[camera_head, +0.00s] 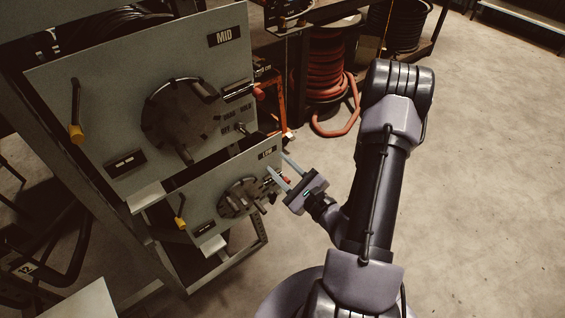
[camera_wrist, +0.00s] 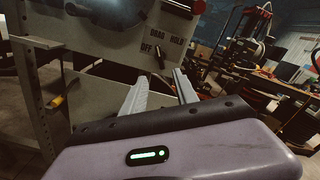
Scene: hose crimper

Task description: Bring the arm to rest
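My gripper (camera_head: 281,168) is at the end of my arm, in front of the right edge of the lower panel marked LOW (camera_head: 208,205). Its two pale fingers stand apart in both views, and I see nothing held between them. In the wrist view the gripper (camera_wrist: 158,82) points at a grey panel with a dark selector knob (camera_wrist: 160,58) and the words OFF, DRAG and HOLD. A small red part (camera_head: 286,179) shows close to the fingers in the head view; I cannot tell whether they touch it.
The panel marked MID (camera_head: 120,75) stands above, with a round dark crimper head (camera_head: 181,118), a yellow-tipped lever (camera_head: 76,110) and a red knob (camera_head: 259,92). A red hose coil (camera_head: 327,62) stands behind. The floor (camera_head: 480,190) to the right is clear.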

